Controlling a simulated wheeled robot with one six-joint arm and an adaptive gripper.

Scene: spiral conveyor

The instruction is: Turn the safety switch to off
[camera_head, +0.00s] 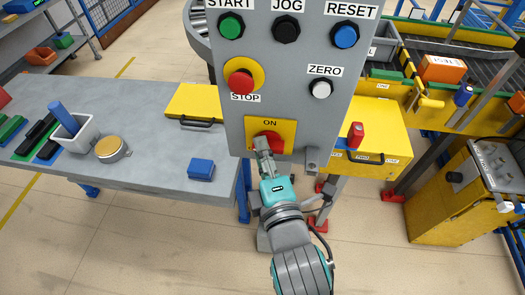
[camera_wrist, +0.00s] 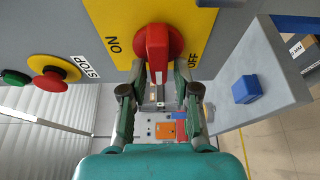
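The safety switch (camera_head: 268,140) is a red rotary knob on a yellow plate low on the grey control panel (camera_head: 290,95). The ON label shows above it in the head view. In the wrist view the red knob (camera_wrist: 157,48) is at top centre, with ON to its left and OFF to its right. My gripper (camera_head: 264,150) is right at the knob and hides part of it in the head view. In the wrist view the fingers of my gripper (camera_wrist: 161,76) stand on either side of the knob's handle, apart from each other. Firm contact is not visible.
The red STOP button (camera_head: 240,83) is just above left of the switch, and the white ZERO button (camera_head: 320,88) is above right. A grey table (camera_head: 150,165) with a blue block (camera_head: 201,169) stands at left. Yellow machinery (camera_head: 380,135) stands at right.

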